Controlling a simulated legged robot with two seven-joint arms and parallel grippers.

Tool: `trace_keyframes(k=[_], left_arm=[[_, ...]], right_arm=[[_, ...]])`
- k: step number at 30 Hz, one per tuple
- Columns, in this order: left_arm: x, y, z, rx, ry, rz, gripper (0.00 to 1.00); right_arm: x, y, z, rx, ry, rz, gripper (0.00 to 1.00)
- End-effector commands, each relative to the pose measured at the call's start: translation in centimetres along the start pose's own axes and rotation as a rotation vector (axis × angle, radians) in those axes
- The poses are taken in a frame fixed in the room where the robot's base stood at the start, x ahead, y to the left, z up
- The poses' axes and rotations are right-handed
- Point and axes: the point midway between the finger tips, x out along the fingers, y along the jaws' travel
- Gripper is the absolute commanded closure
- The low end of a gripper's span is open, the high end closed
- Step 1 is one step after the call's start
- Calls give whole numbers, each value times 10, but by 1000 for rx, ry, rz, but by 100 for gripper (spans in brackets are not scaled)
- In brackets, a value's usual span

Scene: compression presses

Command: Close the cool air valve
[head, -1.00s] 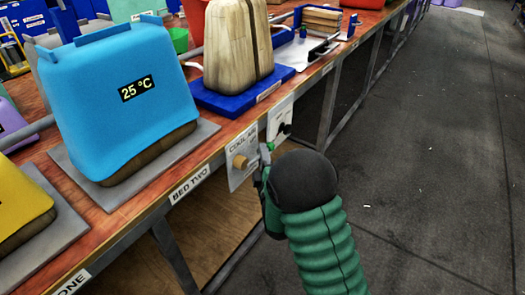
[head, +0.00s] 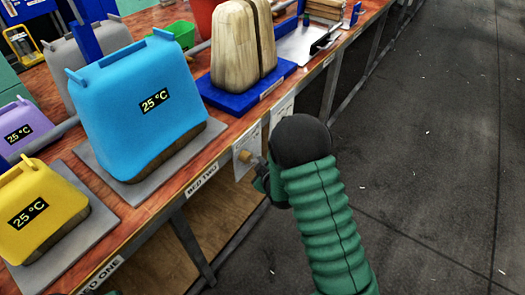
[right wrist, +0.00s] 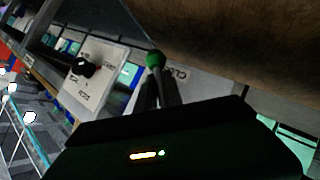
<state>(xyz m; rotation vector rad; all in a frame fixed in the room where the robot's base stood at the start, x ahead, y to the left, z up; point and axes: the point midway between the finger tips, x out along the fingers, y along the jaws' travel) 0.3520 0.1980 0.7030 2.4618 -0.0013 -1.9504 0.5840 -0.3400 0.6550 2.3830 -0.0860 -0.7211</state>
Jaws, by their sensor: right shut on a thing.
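In the right wrist view the two fingers (right wrist: 156,75) run close together in front of the panel (right wrist: 190,86). My left gripper is not in view.
A second white panel with a black knob (right wrist: 82,68) is beside this one. Above are a blue press (head: 140,100) reading 25 °C, a yellow press (head: 40,210) and a wooden form on a blue base (head: 243,95). The floor (head: 430,150) at right is clear.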

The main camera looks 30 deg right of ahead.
Motion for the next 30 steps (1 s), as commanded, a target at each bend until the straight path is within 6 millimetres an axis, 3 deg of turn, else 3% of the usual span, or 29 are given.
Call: trace_keyframes(k=[1, 15, 21, 30], left_arm=[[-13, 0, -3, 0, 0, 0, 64], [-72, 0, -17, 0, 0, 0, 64], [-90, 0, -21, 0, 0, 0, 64], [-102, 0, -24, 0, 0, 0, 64]], right_arm=[[-4, 0, 0, 30, -19, -34, 100], [-14, -30, -1, 319, -100, -321, 100], [-17, -39, -2, 401, -123, -403, 100], [-19, -47, -1, 458, -140, -461, 100]])
